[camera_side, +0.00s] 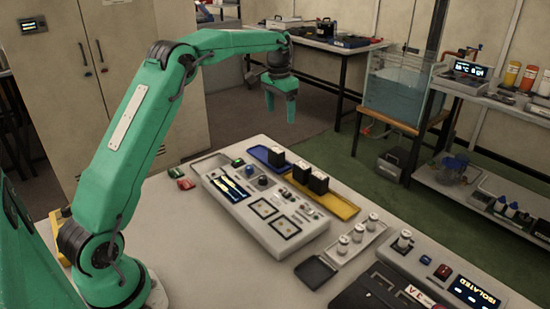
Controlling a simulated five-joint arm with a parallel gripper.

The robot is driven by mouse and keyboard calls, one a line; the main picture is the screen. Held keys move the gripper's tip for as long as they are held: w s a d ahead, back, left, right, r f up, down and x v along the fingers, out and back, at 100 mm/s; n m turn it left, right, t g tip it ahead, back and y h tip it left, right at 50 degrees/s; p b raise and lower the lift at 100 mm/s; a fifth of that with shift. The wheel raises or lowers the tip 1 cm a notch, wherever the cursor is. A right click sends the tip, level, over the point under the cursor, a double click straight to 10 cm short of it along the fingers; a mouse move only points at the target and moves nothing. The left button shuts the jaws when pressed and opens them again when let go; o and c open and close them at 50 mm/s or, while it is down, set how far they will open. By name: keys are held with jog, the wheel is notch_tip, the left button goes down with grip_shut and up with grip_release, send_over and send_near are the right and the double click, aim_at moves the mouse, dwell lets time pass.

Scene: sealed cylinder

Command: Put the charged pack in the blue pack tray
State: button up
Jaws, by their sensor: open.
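My gripper (280,114) is open and empty, pointing down, well above the far part of the bench. The blue pack tray (257,151) lies at the bench's far edge, below my gripper. A black pack (277,157) stands upright at the tray's right end, seemingly in it. Two more black packs, one (301,173) left and one (319,183) right, stand in a yellow tray (345,209) beside the blue one. I cannot tell from here which pack is charged. A grey console (264,208) with lit bar displays (231,188) and two square outlines lies in front of the trays.
Several white-topped cylinders (358,233) stand in a grey rack right of the console. A black flat plate (315,271) lies near it. A box with a lit "ISOLATED" display (473,292) is at the right. Red and green small items (182,179) lie left of the console.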

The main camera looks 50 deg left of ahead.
jog(key=s+d+r+t, duration=0.1)
jog(key=s+d+r, duration=0.45)
jog(key=s, duration=0.25)
jog(key=s+d+r+t, duration=0.1)
jog(key=s+d+r, duration=0.45)
jog(key=s, duration=0.25)
jog(key=s+d+f+t, duration=0.1)
jog(key=s+d+f, duration=0.2)
jog(key=s, duration=0.6)
jog(key=s+d+f+t, duration=0.1)
jog(key=s+d+f, duration=0.2)
jog(key=s, duration=0.6)
jog(key=shift+s+d+f+t, duration=0.25)
jog(key=shift+d+f+t, duration=0.1)
jog(key=shift+f, duration=0.3)
